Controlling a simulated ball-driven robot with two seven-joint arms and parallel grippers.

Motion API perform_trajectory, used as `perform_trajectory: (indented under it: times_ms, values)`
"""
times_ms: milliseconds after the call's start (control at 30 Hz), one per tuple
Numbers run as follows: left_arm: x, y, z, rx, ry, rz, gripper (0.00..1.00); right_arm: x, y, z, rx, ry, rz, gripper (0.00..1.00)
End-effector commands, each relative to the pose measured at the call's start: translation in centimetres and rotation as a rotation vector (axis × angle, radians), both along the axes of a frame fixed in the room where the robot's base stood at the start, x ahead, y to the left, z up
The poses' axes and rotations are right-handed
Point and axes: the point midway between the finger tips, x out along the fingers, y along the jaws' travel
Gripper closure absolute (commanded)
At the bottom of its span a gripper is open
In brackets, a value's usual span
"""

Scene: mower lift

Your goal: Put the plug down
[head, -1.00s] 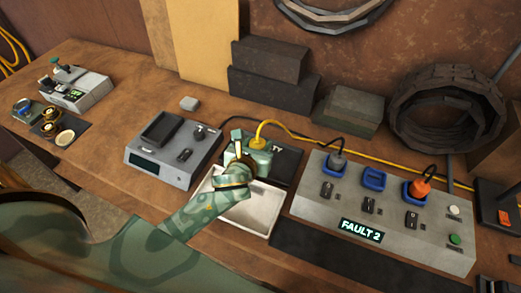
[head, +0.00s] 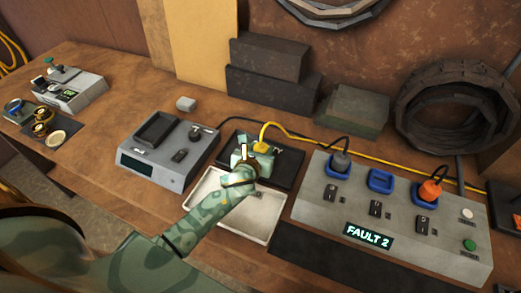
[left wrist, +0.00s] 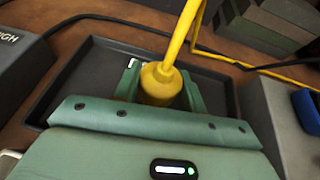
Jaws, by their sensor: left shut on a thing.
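A yellow plug (head: 261,147) with a yellow cable is between the fingers of my left gripper (head: 250,155), which is shut on it. In the left wrist view the yellow plug (left wrist: 160,82) sits between the two green fingers, with its cable rising from the top. The plug is over the black tray (head: 286,166); I cannot tell whether it touches the tray floor. In the left wrist view the tray (left wrist: 85,75) spreads around and beneath the fingers. My right gripper is not in view.
A grey socket box (head: 330,215) showing FAULT 2 stands right, with a grey plug (head: 340,161) and an orange plug (head: 430,190) in blue sockets. An empty metal tray (head: 265,225) lies in front. A grey device (head: 165,155) stands left. The yellow cable runs behind.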

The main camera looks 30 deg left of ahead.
Motion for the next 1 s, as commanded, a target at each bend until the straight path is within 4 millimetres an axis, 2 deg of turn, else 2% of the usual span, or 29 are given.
perform_trajectory:
  times_ms: [67, 100, 167, 467, 567, 900, 1000]
  values:
    - [0.0, 0.0, -0.3, 0.002, 0.0, -0.001, 0.83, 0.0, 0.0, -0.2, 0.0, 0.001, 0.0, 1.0]
    - [0.0, 0.0, -0.3, 0.002, 0.0, -0.001, 0.5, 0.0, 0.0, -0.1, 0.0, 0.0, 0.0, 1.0]
    - [0.0, 0.0, -0.2, 0.001, 0.0, 0.0, 0.37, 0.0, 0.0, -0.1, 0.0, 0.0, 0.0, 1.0]
    - [0.0, 0.0, 0.0, 0.0, 0.0, 0.0, 0.37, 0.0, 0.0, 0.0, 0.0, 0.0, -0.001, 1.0]
    - [-0.8, -0.1, 0.5, 0.001, 0.0, -0.001, 0.37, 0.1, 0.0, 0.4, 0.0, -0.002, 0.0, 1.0]
    - [-7.8, -1.3, 3.5, -0.001, 0.001, -0.001, 0.37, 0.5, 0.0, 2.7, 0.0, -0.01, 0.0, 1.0]
    - [-9.4, -1.6, 4.1, 0.001, 0.0, -0.002, 0.37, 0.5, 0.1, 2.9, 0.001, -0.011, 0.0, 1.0]
